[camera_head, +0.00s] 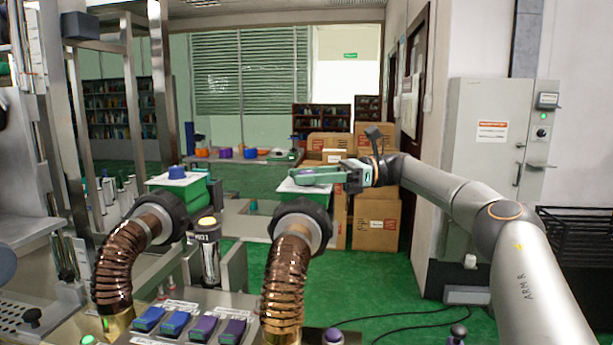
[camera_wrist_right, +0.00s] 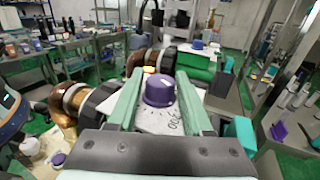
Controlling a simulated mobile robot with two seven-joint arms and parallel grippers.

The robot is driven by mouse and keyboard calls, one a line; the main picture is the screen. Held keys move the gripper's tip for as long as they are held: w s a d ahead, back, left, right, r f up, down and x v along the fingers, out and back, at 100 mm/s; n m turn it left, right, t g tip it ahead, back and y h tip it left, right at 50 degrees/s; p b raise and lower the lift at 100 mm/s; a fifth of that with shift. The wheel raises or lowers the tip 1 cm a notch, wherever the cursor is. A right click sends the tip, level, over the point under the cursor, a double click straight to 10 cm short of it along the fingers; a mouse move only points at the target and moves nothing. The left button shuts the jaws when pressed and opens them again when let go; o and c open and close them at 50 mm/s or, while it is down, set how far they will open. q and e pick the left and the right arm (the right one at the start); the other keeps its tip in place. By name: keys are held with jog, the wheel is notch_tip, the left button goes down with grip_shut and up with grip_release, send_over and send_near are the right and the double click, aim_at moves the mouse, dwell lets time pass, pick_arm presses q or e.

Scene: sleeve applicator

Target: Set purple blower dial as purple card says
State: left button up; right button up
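My right gripper (camera_head: 303,176) reaches over this plate from the right in the head view. Its green fingers lie on either side of the purple dial in the right wrist view. Any gap between fingers and dial is too small to judge, so I cannot tell whether they grip it. The dial's pointer is not readable. I cannot pick out a readable purple card. My left gripper is not in view.
A blue dial (camera_head: 177,172) sits on another white-topped green box (camera_head: 180,188). Two brown ribbed hoses with dark collars (camera_head: 300,222) stand in front. Blue pads (camera_head: 174,323) and purple pads (camera_head: 232,331) with white labels lie at the front. Cardboard boxes (camera_head: 376,222) stand behind my right gripper.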

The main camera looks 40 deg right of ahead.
aim_at(306, 172)
jog(key=shift+o, duration=1.4)
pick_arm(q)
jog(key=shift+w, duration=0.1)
pick_arm(e)
jog(key=shift+r, duration=0.3)
notch_tip(306, 172, up, 3)
jog(key=shift+f, duration=0.2)
jog(key=s+a+r, duration=0.1)
jog(key=s+a+r+b, duration=0.1)
jog(key=r, duration=0.1)
jog(key=s+a+r, duration=0.1)
jog(key=r, duration=0.1)
jog(key=shift+s+r, duration=0.1)
jog(key=shift+s, duration=0.15)
pick_arm(q)
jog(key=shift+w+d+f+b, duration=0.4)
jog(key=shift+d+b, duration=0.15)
jog(key=shift+b, duration=0.2)
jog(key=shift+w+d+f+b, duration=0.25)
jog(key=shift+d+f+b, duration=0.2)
jog(key=shift+b, duration=0.25)
pick_arm(e)
jog(key=s+a+r, duration=0.4)
jog(key=s+a, duration=0.2)
jog(key=s, duration=0.1)
jog(key=shift+r, duration=0.35)
jog(key=shift+s, duration=0.1)
